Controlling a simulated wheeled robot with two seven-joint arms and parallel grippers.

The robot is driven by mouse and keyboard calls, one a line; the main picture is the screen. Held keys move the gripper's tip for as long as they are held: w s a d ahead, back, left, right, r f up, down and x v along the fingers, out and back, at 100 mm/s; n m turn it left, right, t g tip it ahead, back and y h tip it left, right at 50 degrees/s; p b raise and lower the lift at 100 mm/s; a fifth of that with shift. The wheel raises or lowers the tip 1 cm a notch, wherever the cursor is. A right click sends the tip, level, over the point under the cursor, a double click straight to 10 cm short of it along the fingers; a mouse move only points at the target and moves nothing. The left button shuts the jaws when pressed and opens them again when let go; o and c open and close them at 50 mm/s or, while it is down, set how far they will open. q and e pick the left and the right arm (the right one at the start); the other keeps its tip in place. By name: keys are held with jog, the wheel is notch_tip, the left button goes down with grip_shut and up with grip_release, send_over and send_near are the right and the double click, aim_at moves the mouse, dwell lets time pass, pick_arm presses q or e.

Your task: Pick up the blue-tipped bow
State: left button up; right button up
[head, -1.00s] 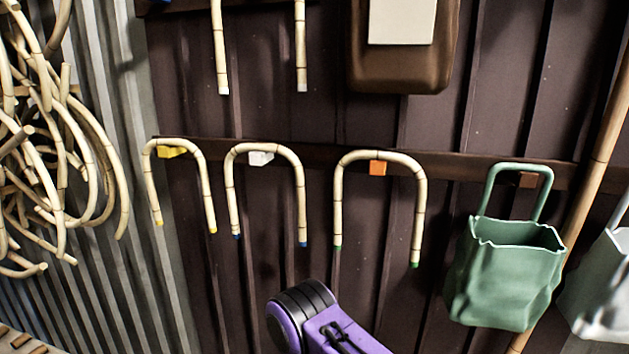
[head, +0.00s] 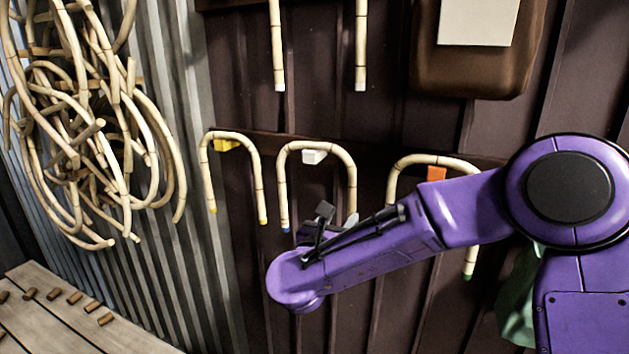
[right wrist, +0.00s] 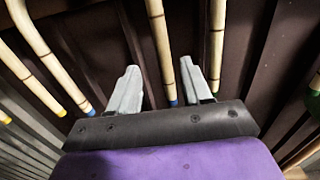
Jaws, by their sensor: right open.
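The blue-tipped bow hangs legs-down from a white peg (head: 314,157) on the dark wall; its curved top (head: 316,145) shows in the head view. Its left leg ends in a blue tip; its right leg's lower end is hidden behind my right arm. In the right wrist view, its right leg (right wrist: 161,50) appears between the two grey fingers of my right gripper (right wrist: 158,72). The gripper is open, and a gap shows on both sides of the leg. In the head view my forearm mostly hides the gripper. My left gripper is not in view.
The yellow-tipped bow (head: 232,137) hangs to the left, the green-tipped bow (head: 435,160) to the right, partly behind my arm. One of its legs (right wrist: 217,40) passes near the right finger. Rattan coils (head: 80,130) hang far left above a wooden bench (head: 60,330).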

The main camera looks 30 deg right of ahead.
aim_at(351, 206)
jog(key=p+x, duration=0.4)
jog(key=x, duration=0.3)
jog(key=shift+d+r, duration=0.1)
jog(key=shift+d, duration=0.25)
jog(key=shift+w+d+f, duration=0.15)
jog(key=shift+f, duration=0.1)
jog(key=shift+r, duration=0.1)
grip_shut()
